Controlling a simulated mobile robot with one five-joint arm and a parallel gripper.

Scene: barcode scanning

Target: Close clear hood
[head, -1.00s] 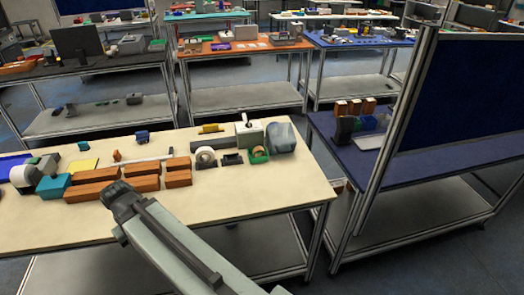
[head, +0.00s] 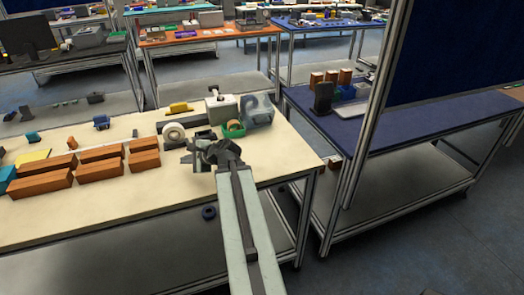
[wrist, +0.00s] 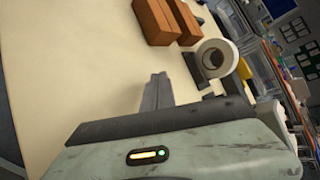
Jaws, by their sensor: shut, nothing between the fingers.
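The clear hood (head: 257,110) is a see-through, rounded cover at the back right of the cream table, in the head view. It looks raised or tilted, but its exact angle is hard to tell. It stands beside a white machine (head: 221,108) and a green tray (head: 234,130). My gripper (head: 188,160) is over the table, in front and to the left of the hood and apart from it. Its fingers are shut and empty; they also show in the wrist view (wrist: 155,90). The hood cannot be made out in the wrist view.
A white tape roll (head: 173,134) stands just behind my gripper; it also shows in the wrist view (wrist: 215,57). Several orange-brown boxes (head: 101,170) lie to the left. The table's front right (head: 285,165) is bare. A blue table (head: 400,130) stands to the right.

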